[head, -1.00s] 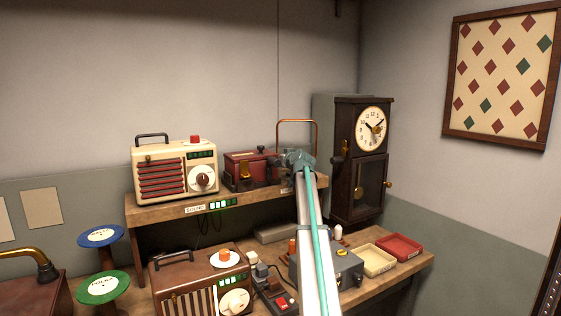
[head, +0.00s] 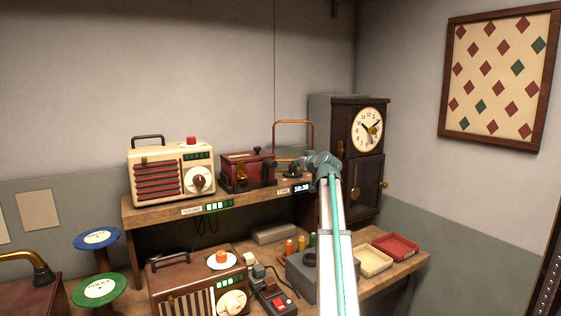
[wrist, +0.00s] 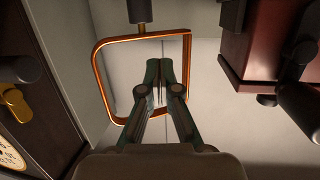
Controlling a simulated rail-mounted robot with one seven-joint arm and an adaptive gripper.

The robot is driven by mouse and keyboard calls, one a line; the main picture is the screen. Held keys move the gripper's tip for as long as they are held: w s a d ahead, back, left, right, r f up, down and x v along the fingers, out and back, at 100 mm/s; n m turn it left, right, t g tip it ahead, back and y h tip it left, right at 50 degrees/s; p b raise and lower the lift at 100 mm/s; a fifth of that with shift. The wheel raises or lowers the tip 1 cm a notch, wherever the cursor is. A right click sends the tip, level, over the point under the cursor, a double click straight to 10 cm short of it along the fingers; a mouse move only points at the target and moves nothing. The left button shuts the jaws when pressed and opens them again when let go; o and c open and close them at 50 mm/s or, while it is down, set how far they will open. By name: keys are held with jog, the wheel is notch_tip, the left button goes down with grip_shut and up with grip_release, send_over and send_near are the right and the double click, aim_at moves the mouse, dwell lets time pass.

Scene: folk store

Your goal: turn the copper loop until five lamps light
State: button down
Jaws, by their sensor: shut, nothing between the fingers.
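The copper loop (head: 293,122), a thin squared frame, stands upright on the upper shelf between the red box and the clock in the head view. In the wrist view the loop (wrist: 104,85) spans the middle, with a dark cylinder at its top edge. My gripper (wrist: 160,65) is shut and empty, its fingertips pictured within the loop's outline; I cannot tell whether they pass through it or touch it. In the head view my gripper (head: 300,166) is low by the loop's base. Several green lamps (head: 218,206) glow on the shelf edge beside the "SOUND" label.
A dark red box (head: 247,170) with knobs stands close left of the loop. A tall clock (head: 362,155) stands close right. A cream radio (head: 170,178) is farther left. A brown radio (head: 197,290), a grey box (head: 305,270) and trays (head: 397,247) occupy the lower bench.

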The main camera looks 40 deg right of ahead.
jog(key=w+a+n+y+p, duration=0.1)
jog(key=w+n+y, duration=0.1)
jog(key=n, duration=0.5)
jog(key=w+a+n+y+p, duration=0.1)
jog(key=w+n+y+p, duration=0.1)
jog(key=w+n, duration=0.2)
jog(key=w+a+n+t+y+p, duration=0.1)
jog(key=w+n, duration=0.3)
jog(key=n, duration=0.6)
jog(key=shift+f+y, duration=0.35)
jog(key=shift+y, duration=0.35)
jog(key=shift+w+d+f+p, duration=0.2)
jog(key=shift+w+d+p, duration=0.45)
jog(key=shift+w+d, duration=0.15)
jog(key=shift+w+d+f, duration=0.3)
jog(key=shift+w+d, duration=0.05)
jog(key=shift+w, duration=0.15)
jog(key=shift+w+a+f, duration=0.1)
